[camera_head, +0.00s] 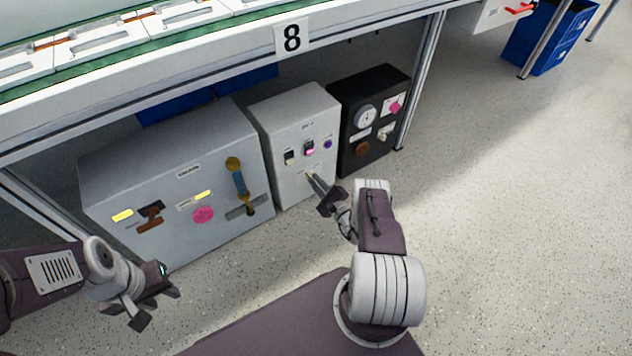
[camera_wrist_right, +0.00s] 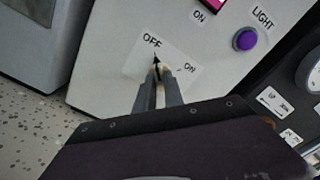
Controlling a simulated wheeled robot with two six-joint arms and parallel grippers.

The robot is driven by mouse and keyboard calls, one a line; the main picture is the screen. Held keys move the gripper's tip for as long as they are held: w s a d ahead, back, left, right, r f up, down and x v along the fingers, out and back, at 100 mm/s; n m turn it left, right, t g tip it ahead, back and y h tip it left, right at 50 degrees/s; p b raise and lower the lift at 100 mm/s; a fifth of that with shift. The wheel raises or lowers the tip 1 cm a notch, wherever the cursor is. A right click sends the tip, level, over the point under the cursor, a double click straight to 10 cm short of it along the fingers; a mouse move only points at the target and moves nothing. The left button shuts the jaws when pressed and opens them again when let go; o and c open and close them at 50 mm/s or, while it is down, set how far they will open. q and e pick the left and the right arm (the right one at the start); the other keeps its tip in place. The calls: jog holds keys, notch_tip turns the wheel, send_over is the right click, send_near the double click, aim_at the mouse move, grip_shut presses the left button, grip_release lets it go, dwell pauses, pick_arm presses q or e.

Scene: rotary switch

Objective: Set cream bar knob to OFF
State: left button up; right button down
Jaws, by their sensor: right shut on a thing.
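The cream bar knob (camera_wrist_right: 155,71) is on the front of the pale grey box (camera_head: 290,110), low on the panel. In the right wrist view its label plate (camera_wrist_right: 184,78) reads OFF at the upper left and ON at the right. A black pointer at the knob points up toward OFF. My right gripper (camera_head: 310,176) is shut on the knob, and the fingertips hide most of it; they also show in the right wrist view (camera_wrist_right: 157,77). My left gripper (camera_head: 156,305) is open and empty, low at the left, in front of the large grey box.
A black box (camera_head: 370,115) with a gauge stands at the right. A purple LIGHT button (camera_wrist_right: 246,39) is above the knob. A workbench overhangs the boxes.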

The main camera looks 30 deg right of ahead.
dwell(0.3)
jog(key=c, duration=1.4)
grip_release()
jog(key=shift+c, duration=0.2)
jog(key=s+p, duration=0.4)
jog(key=s, duration=0.5)
jog(key=shift+d+p, duration=0.35)
jog(key=shift+p, duration=0.05)
